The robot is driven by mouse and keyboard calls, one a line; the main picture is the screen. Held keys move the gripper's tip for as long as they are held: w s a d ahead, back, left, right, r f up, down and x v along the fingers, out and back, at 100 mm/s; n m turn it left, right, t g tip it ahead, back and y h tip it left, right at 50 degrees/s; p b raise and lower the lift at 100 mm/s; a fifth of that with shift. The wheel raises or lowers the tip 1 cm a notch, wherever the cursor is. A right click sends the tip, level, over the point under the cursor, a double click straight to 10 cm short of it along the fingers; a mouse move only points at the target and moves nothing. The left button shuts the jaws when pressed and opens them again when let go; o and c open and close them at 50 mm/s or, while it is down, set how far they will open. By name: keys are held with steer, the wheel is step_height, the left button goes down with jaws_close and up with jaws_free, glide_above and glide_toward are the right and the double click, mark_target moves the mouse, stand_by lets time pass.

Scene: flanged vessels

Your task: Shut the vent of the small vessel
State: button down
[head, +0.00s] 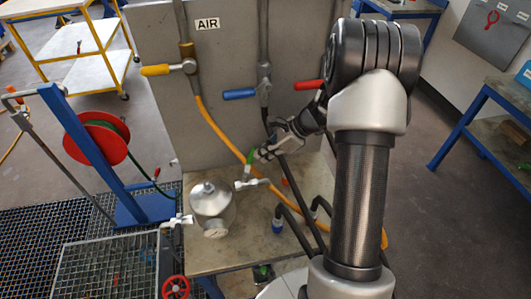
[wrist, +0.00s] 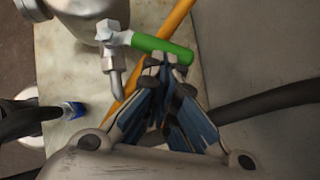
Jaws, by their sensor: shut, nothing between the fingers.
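The small vessel (head: 212,207) is a silvery lidded pot on the bench plate; part of it shows at the top left of the wrist view (wrist: 85,12). On its side is a metal valve (wrist: 113,38) with a bent outlet (wrist: 115,75) and a green lever (wrist: 165,48). In the wrist view the lever points right, roughly across the outlet. In the head view the green lever (head: 249,158) stands just left of my gripper (head: 264,154). My gripper is shut and empty, its fingertips (wrist: 165,66) close beside the lever; I cannot tell whether they touch.
An orange hose (head: 220,132) and dark hoses (head: 290,190) run down close to my gripper. A grey panel (head: 225,60) with yellow, blue and red levers stands behind.

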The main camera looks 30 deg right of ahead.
steer(key=shift+w+a+n+g+y+p, duration=0.2)
steer(key=shift+w+a+n+g+p, duration=0.2)
steer(key=shift+w+n+p, duration=0.35)
steer(key=shift+w+a+n+g+y+p, duration=0.2)
steer(key=shift+w+a+n+g+p, duration=0.2)
steer(key=shift+w+n+p, duration=0.3)
steer(key=shift+s, duration=0.1)
